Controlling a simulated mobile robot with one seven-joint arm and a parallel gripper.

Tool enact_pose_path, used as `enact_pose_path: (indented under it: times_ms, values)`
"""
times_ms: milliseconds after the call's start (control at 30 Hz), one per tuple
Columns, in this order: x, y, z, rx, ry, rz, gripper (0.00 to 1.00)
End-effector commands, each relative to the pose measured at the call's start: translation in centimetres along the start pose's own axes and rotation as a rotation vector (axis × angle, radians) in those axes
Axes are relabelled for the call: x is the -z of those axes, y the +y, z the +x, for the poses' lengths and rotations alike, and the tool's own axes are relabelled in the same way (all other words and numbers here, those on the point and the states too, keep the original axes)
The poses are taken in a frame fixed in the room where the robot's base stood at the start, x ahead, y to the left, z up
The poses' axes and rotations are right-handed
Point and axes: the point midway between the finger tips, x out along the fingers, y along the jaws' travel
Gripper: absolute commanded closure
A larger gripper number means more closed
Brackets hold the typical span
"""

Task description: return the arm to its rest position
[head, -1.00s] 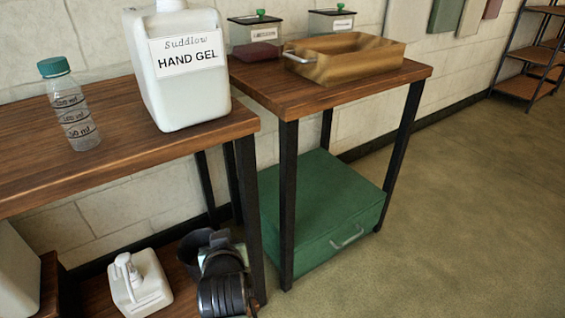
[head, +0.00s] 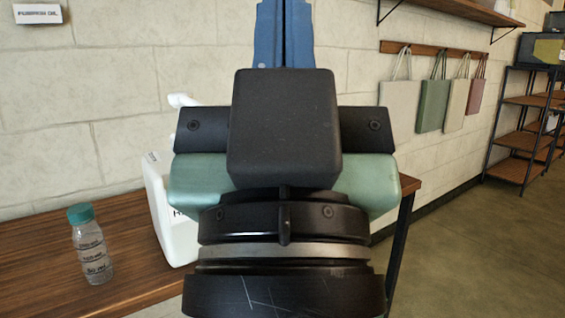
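My gripper (head: 284,8) stands large in the middle of the head view, with its blue fingers pointing up to the top edge. The fingers are side by side with only a thin dark line between them, so it looks shut. I see nothing held, though the very tips are at the picture's edge. My gripper's dark body and wrist hide much of the room behind. A white hand gel jug (head: 172,222) is mostly hidden behind it, on the wooden table (head: 135,268).
A clear bottle with a teal cap (head: 91,250) stands on the table to the left. Bags (head: 435,104) hang on the back wall, below a wall shelf (head: 470,10). A shelf rack (head: 525,142) stands at the far right. The floor (head: 460,260) at the right is clear.

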Motion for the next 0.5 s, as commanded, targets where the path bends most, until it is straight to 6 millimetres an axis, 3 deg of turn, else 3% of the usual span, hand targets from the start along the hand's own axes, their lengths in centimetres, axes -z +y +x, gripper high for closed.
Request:
enact_pose_path:
  times_ms: [33,500]
  values:
    - [2.4,0.0,2.6,0.001,0.000,0.000,1.00]
    - [12.3,-0.1,13.3,0.002,-0.004,0.001,1.00]
